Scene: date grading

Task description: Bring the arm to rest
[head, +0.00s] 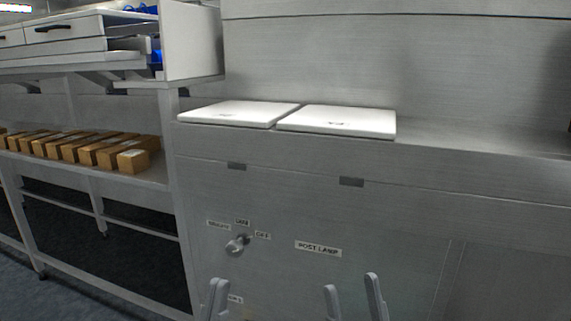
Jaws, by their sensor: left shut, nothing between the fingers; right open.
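My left gripper (217,296) shows at the bottom edge, left of centre. Its light grey fingers are together and hold nothing. My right gripper (352,298) is at the bottom edge, right of centre. Its two fingers are apart with nothing seen between them. Both stand in front of the grey metal cabinet front (330,215). The arms behind the fingers are out of the picture. A rotary knob (236,244) with small labels around it is on the cabinet front, above my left gripper.
Two white flat panels (240,113) (340,121) lie side by side on the cabinet ledge. A "POST LAMP" label (318,248) is right of the knob. A shelf rack (100,170) at the left holds a row of brown boxes (133,161).

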